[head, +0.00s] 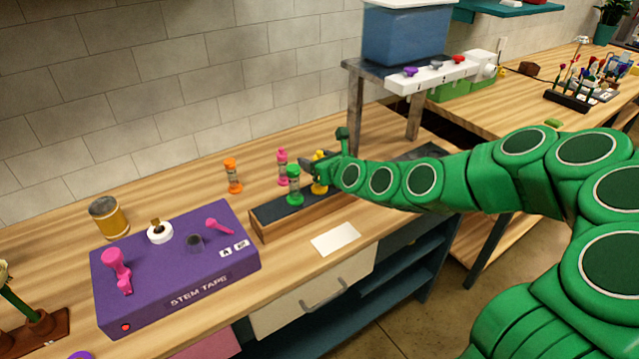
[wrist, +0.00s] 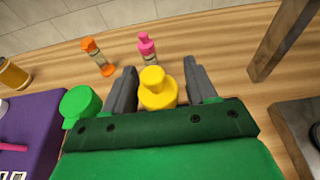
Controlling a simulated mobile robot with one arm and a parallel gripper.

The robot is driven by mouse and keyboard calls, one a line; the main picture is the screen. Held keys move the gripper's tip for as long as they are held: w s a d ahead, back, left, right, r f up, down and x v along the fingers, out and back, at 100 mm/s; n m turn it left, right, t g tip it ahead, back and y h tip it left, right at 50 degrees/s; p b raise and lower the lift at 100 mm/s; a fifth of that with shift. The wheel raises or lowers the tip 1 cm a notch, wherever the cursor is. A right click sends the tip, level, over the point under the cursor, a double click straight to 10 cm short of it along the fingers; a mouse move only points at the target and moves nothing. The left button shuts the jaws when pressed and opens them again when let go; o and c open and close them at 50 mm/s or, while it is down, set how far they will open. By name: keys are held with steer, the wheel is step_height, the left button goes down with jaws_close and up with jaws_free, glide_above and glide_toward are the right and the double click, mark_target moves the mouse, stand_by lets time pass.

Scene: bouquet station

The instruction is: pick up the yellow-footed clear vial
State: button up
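The yellow-footed vial (head: 319,188) stands upright on the dark-topped wooden rack, partly hidden by my gripper in the head view. In the wrist view its yellow top (wrist: 158,90) sits between my two grey fingers, with a visible gap on each side. My gripper (wrist: 160,66) is open around the vial and does not appear to touch it. In the head view my gripper (head: 322,166) reaches in from the right. The vial's clear body and foot are hard to make out, so I cannot tell its contents.
A green vial (head: 294,186) stands close to the left on the rack (head: 268,212). Pink (head: 282,166) and orange (head: 233,176) vials stand behind on the bench. A purple stem tape box (head: 180,290) lies left. A raised shelf's leg (head: 355,103) stands behind right.

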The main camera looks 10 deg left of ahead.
jaws_close()
steer(key=shift+r, duration=0.1)
stand_by(0.3)
